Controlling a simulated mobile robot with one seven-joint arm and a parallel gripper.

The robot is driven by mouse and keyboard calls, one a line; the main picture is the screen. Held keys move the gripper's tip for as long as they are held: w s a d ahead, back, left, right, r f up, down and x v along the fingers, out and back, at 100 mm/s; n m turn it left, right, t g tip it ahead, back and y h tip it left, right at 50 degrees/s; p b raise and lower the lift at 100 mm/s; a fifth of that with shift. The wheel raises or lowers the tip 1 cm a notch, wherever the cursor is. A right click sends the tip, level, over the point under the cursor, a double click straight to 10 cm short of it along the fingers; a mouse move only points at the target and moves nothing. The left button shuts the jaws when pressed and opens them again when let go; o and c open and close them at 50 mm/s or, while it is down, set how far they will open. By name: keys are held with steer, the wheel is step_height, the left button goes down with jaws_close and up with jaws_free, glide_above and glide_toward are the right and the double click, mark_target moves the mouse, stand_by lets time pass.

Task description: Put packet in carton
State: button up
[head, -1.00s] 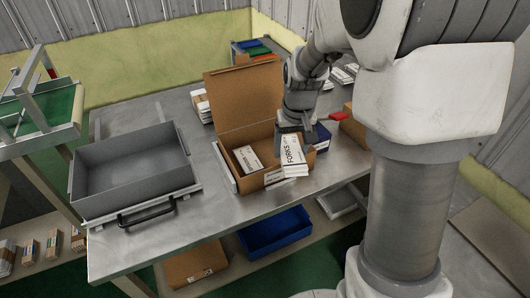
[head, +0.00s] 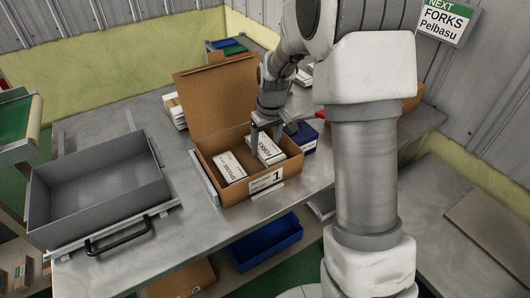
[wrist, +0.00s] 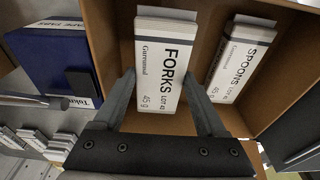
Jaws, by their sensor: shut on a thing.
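The open cardboard carton (head: 213,103) stands on the metal table with its lid raised at the back. A white FORKS packet (head: 269,149) is between the fingers of my gripper (head: 266,131), which is shut on it. The packet is at the right half of the carton opening; its lower part is hidden behind the front wall. A white SPOONS packet (head: 230,167) lies in the left half, apart from it. In the wrist view the FORKS packet (wrist: 165,62) sits between my fingertips (wrist: 160,76), with the SPOONS packet (wrist: 238,62) to its right.
A grey metal tray (head: 98,190) with a black handle stands left of the carton. A blue box (head: 306,139) is close by the carton's right side. More white packets (head: 175,108) lie behind it. A blue bin (head: 264,243) sits on the lower shelf.

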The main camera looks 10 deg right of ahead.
mark_target(266, 147)
steer(key=shift+f, duration=1.45)
steer(key=shift+f+b, duration=0.15)
steer(key=shift+b, duration=0.15)
steer(key=o, duration=1.3)
step_height(266, 147, up, 12)
steer(key=s+p, duration=0.2)
steer(key=p, duration=0.1)
steer(key=s+r+m+t, duration=0.1)
steer(key=s+r+t, duration=0.1)
steer(key=s+r, duration=0.8)
steer(key=s+r+m+t, duration=0.1)
steer(key=s+r+m, duration=0.1)
steer(key=s, duration=1.2)
steer(key=shift+s+m+t+h, duration=0.3)
steer(key=shift+s+t, duration=0.1)
